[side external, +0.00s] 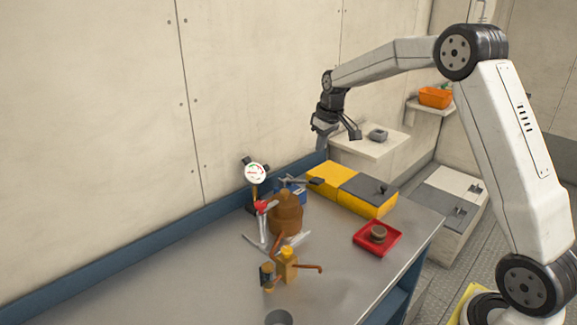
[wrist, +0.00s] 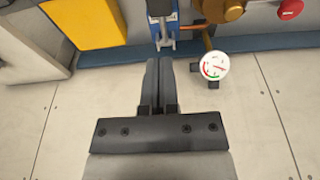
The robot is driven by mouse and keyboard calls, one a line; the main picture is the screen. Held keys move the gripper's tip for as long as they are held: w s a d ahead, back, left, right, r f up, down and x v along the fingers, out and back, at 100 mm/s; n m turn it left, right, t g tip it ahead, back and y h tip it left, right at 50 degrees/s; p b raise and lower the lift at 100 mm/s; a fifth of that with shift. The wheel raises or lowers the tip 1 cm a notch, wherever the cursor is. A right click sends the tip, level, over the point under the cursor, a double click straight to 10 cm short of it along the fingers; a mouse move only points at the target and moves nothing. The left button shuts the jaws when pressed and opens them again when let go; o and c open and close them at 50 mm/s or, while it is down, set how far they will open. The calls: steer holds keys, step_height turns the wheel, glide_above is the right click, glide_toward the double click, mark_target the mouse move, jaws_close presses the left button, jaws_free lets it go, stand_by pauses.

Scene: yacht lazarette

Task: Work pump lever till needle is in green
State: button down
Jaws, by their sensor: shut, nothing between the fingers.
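The round white pressure gauge (side external: 256,173) stands at the back of the bench and also shows in the wrist view (wrist: 215,65). Its dial has green and red marks; the needle is too small to read surely. A red knob (side external: 266,207) beside the brown rounded body (side external: 286,213) looks like the pump lever's end; a red knob also shows at the wrist view's top right (wrist: 290,8). My gripper (side external: 321,140) is shut and empty, raised near the back wall, up and right of the gauge. Its fingers (wrist: 160,65) touch nothing that I can see.
A yellow and grey box (side external: 352,187) sits behind the pump, with a blue item (side external: 290,192) beside it. A red tray (side external: 378,238) holds a round part. A brass fitting with copper handles (side external: 287,265) stands in front. The bench's left side is clear.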

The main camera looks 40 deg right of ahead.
mark_target(317, 179)
steer(key=x, duration=0.5)
steer(key=s+x, duration=0.1)
steer(key=x, duration=0.1)
steer(key=shift+f, duration=0.3)
steer(key=shift+s+f, duration=0.15)
steer(key=shift+f, duration=0.65)
steer(key=s+f, duration=0.1)
steer(key=f, duration=0.3)
steer(key=s+f, duration=0.1)
steer(key=f, duration=0.1)
steer(key=shift+s+f, duration=0.35)
steer(key=shift+s, duration=0.05)
steer(key=s+v, duration=0.3)
steer(key=v, duration=1)
steer(key=shift+s, duration=0.2)
